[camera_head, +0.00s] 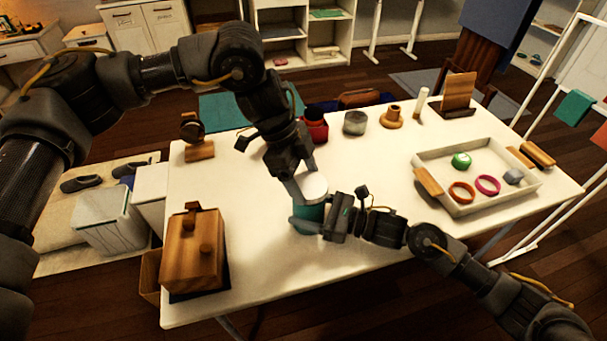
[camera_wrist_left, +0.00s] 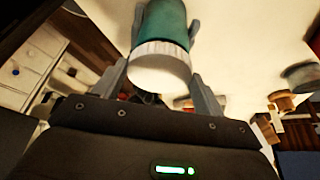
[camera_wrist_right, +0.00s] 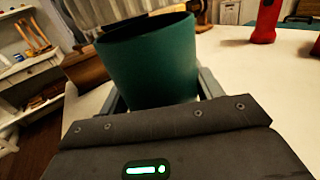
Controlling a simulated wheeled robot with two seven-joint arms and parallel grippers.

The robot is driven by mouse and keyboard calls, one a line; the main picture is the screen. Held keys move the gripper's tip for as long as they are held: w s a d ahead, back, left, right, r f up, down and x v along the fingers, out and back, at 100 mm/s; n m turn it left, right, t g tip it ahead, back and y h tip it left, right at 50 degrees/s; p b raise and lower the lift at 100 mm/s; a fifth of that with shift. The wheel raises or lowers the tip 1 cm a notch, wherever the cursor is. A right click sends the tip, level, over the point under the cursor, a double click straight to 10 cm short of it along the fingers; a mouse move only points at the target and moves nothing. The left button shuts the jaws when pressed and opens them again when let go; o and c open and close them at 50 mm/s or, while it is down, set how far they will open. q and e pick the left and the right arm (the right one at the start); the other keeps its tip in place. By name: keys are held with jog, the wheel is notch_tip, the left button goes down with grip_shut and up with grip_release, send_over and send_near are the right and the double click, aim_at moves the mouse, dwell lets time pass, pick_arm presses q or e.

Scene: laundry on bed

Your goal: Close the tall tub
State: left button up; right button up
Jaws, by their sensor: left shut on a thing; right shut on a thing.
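The tall tub (camera_head: 306,218) is a teal cylinder standing upright near the middle of the white table. My right gripper (camera_head: 318,226) is shut around its body from the right. The tub also fills the middle of the right wrist view (camera_wrist_right: 150,62), where its upper rim shows. The white ribbed lid (camera_head: 312,186) is at the tub's top, held from above by my left gripper (camera_head: 305,188). In the left wrist view the lid (camera_wrist_left: 160,66) is between my left fingers, in line with the teal body (camera_wrist_left: 164,22). I cannot tell whether it is seated.
A wooden box (camera_head: 192,250) stands at the table's left. A white tray (camera_head: 480,205) with rings and a green object is at the right. A red jar (camera_head: 316,129), a grey jar (camera_head: 355,122) and a wooden piece (camera_head: 391,118) stand behind. Table around the tub is clear.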

pick_arm(q)
jog(key=shift+f, duration=0.25)
pick_arm(e)
jog(key=c, duration=0.5)
pick_arm(q)
jog(key=m, duration=0.1)
jog(key=m+g, duration=0.1)
jog(key=m, duration=0.2)
jog(key=shift+w+d+m+g+y, duration=0.15)
jog(key=shift+w+m+g+y, duration=0.15)
jog(key=shift+y, duration=0.1)
jog(key=m, duration=0.2)
jog(key=m+g+y, duration=0.1)
jog(key=shift+w+d+f+m, duration=0.1)
jog(key=shift+d+m, duration=0.1)
jog(key=shift+m, duration=0.2)
jog(key=m, duration=0.2)
jog(key=m+y, duration=0.1)
jog(key=m, duration=0.1)
jog(key=m+y, duration=0.1)
jog(key=m, duration=0.1)
jog(key=shift+d+g, duration=0.3)
jog(key=m+y, duration=0.1)
jog(key=m, duration=0.2)
jog(key=shift+d+m+y, duration=0.2)
jog(key=shift+m+y, duration=0.6)
jog(key=shift+m, duration=0.7)
jog(key=o, duration=0.9)
